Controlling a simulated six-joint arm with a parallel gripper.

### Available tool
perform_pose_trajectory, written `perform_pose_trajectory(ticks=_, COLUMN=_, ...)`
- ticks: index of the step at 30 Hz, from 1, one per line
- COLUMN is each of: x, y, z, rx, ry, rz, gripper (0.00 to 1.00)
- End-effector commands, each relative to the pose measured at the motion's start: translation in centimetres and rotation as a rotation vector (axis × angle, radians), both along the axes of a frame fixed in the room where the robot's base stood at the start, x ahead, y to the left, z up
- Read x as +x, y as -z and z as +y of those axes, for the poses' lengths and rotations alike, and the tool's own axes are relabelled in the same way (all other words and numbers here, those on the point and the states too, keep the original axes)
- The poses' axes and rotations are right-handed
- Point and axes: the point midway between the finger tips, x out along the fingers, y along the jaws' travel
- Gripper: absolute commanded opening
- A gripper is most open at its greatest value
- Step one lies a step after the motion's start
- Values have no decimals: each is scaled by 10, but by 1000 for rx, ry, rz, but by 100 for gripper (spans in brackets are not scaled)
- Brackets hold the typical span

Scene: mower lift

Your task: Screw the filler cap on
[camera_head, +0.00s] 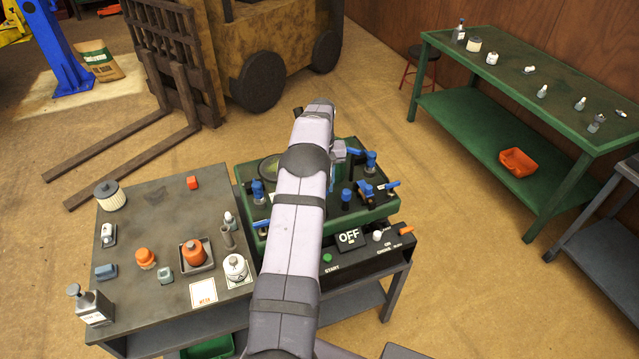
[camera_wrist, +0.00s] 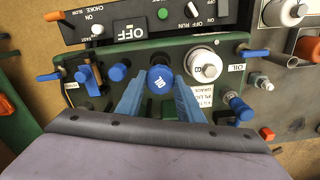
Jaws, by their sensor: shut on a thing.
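The blue filler cap (camera_wrist: 160,79), round with a white mark on top, sits between the fingertips of my gripper (camera_wrist: 161,88) in the wrist view. The fingers are shut on its sides. It is over the green deck (camera_wrist: 141,58) of the mower unit. The cap hides whatever is under it, so I cannot tell whether it is seated on a neck or held above one. In the head view my arm covers part of the green deck (camera_head: 381,209), and the cap cannot be made out there.
Beside the cap are a white round filter (camera_wrist: 204,65), blue valves (camera_wrist: 90,78) and a blue-capped fitting (camera_wrist: 239,107). The black OFF panel (camera_head: 348,239) is on the deck's near side. A grey table (camera_head: 150,230) with bottles and parts stands left; a green bench (camera_head: 500,75) stands right.

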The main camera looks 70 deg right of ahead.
Motion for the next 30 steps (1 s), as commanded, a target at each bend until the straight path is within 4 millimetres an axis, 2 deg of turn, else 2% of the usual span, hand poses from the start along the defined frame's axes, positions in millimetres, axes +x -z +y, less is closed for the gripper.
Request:
perform_pose_trajectory(ticks=18, x=0, y=43, z=1, rx=1, ry=-1, rz=1, gripper=13)
perform_pose_trajectory(ticks=30, x=0, y=50, z=0, rx=0, ry=-1, rz=0, gripper=13)
